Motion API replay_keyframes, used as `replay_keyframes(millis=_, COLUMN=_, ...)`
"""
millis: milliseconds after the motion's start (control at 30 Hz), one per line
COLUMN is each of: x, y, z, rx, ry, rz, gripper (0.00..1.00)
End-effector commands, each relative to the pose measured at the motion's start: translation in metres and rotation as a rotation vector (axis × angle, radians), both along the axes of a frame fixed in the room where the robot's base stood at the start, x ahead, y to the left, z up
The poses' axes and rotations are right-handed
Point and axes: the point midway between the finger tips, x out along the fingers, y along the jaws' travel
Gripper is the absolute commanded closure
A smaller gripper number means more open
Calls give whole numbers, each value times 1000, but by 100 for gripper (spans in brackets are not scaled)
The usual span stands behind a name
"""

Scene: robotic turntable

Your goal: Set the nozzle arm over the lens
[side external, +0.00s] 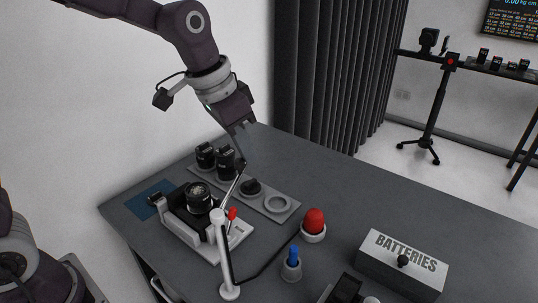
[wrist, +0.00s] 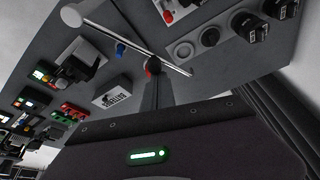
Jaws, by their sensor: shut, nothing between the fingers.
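The nozzle arm (side external: 232,190) is a thin metallic bar at the top of a white post (side external: 224,258). It slants up and right, and its free end is right of the lens (side external: 199,196), not above it. The lens sits on a black camera on a pale plate. My gripper (side external: 246,153) is shut and empty, close to the bar's free end; I cannot tell whether they touch. In the wrist view the bar (wrist: 122,42) crosses beyond my gripper (wrist: 154,78), with the post's round cap at upper left. The camera is partly cut off there.
A grey holder (side external: 284,203) with black lenses and an empty ring lies behind the camera. A red button (side external: 314,222), a blue-topped part (side external: 292,260) and a batteries box (side external: 402,262) stand to the right. A red lever (side external: 232,214) is near the post.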

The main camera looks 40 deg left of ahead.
Motion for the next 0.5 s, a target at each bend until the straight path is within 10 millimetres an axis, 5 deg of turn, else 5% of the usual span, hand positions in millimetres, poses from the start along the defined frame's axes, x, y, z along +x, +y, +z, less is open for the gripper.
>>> replay_keyframes(millis=500, x=-31, y=48, z=0, rx=0, ry=0, rz=461, gripper=100)
